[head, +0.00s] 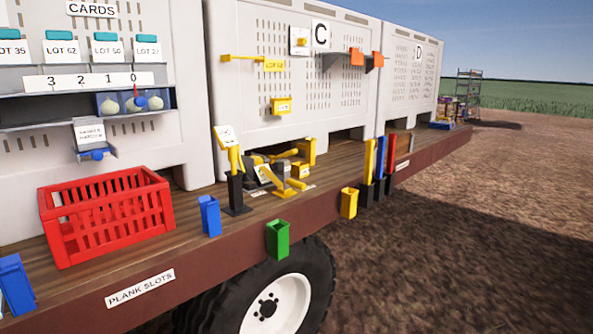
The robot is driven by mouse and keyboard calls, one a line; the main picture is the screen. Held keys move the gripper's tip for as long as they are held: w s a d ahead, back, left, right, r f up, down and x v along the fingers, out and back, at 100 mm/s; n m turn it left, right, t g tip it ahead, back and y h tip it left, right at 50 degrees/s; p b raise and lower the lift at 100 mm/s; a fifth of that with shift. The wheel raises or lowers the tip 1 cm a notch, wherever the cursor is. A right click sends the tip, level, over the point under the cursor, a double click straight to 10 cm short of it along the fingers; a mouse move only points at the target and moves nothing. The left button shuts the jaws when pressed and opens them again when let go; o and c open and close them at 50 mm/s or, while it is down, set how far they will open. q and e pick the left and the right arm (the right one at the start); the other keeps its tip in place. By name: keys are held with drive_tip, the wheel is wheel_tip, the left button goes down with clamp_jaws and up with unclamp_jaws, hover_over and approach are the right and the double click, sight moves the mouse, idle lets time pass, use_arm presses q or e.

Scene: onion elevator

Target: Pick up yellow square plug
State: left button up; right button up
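I cannot tell for certain which yellow piece is the yellow square plug. A small yellow box-shaped piece (282,106) sits on the front of the bin marked C. A yellow block (300,171) lies on the plank deck among dark and yellow parts below that bin, partly hidden by them. A yellow upright piece (309,151) stands just behind it. A yellow open-topped holder (349,203) hangs on the deck's front edge. Neither of my grippers is in view.
A red crate (106,217) stands on the left of the deck (160,255). A black post with a yellow top (235,188) stands right of a blue holder (209,216). A green holder (278,239) hangs on the edge above the wheel (272,303). Several coloured posts (380,165) stand farther right.

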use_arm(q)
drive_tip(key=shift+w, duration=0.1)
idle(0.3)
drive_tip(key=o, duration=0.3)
